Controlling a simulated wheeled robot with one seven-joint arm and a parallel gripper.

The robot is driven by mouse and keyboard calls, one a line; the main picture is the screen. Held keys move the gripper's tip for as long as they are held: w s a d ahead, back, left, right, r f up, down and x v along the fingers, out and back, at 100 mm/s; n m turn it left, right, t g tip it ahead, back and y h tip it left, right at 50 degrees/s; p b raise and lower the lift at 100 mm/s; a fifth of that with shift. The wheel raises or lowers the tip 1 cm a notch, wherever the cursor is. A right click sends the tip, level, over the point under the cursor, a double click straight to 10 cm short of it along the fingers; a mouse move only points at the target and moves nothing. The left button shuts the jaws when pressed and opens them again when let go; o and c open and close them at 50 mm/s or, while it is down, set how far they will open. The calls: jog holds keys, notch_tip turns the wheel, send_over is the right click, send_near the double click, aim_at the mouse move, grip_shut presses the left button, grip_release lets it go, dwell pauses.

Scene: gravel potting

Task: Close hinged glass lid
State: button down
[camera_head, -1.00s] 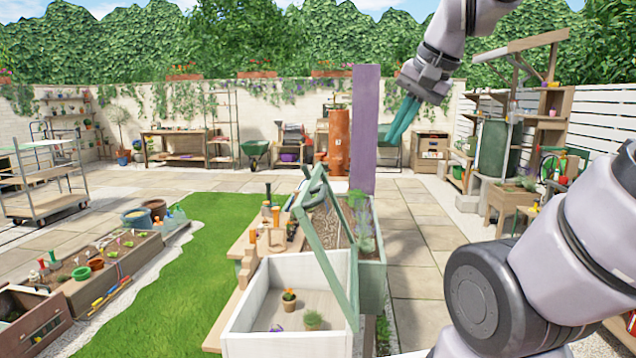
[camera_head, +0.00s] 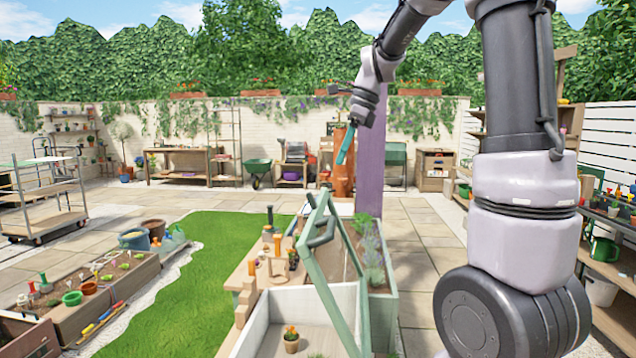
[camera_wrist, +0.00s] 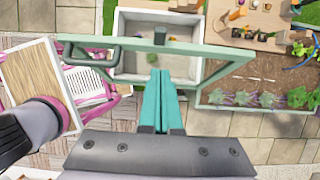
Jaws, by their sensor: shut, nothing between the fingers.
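The hinged lid (camera_head: 340,292) has a green frame around clear glass and stands open, steeply tilted, at the right side of a white wooden box (camera_head: 262,322). A dark handle (camera_head: 322,232) sits near its upper end. My gripper (camera_head: 345,145) has teal fingers pressed together, empty, and appears above the lid in the head view. In the wrist view the fingertips (camera_wrist: 162,75) overlap the lid frame; I cannot tell whether they touch it.
A green-sided planter (camera_head: 384,310) adjoins the lid's right side, with a purple post (camera_head: 369,170) behind.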

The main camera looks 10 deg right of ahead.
send_near(314, 199)
notch_tip(314, 199, down, 3)
jog(key=d, duration=0.1)
jog(key=a, duration=0.1)
jog(key=a+f, duration=0.1)
jog(key=shift+w+a+f, duration=0.2)
jog(key=shift+w+a, duration=0.05)
jog(key=shift+w, duration=0.05)
jog(key=shift+w+a+f, duration=0.1)
jog(key=shift+a+f, duration=0.05)
jog(key=shift+a, duration=0.2)
